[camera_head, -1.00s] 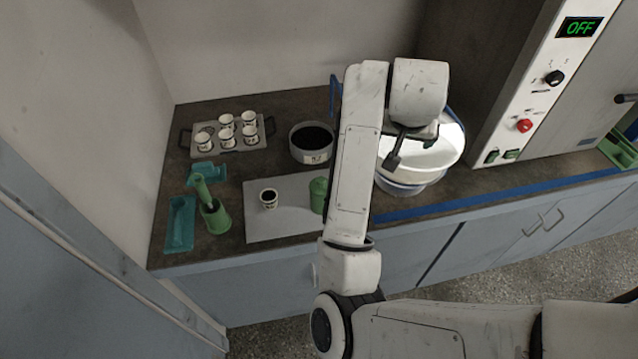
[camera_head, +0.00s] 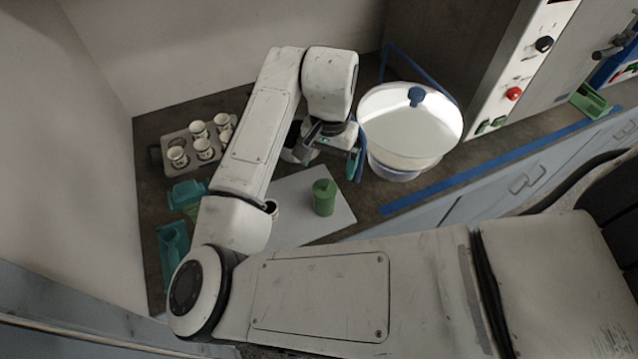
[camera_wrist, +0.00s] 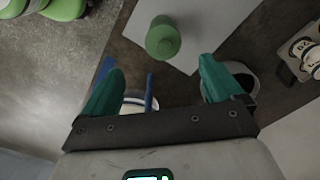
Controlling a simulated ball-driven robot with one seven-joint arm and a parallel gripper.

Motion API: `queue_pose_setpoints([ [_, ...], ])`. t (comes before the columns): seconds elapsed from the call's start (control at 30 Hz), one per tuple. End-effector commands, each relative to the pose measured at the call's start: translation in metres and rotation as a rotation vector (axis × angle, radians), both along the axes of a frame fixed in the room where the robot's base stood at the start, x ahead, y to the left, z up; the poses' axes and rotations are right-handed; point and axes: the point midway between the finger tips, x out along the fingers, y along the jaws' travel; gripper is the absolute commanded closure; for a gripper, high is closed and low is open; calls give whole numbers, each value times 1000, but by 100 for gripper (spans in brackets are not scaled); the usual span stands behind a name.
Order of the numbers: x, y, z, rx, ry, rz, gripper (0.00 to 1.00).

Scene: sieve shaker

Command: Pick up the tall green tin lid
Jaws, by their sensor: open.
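The tall green tin (camera_head: 324,205) stands upright on the pale sheet on the counter.
A large white bowl with a clear lid (camera_head: 410,125) stands right of my gripper. A tray (camera_head: 170,148) of small cups is at the back left. Teal scoops (camera_head: 173,250) lie at the left. The pale sheet (camera_head: 310,235) is bare around the tin.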

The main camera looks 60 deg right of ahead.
Motion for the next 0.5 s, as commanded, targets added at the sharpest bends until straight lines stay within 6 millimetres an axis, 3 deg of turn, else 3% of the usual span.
queue_pose_setpoints([
  [0.5, 4, 3, -53, 1, 0, 3, 6],
])
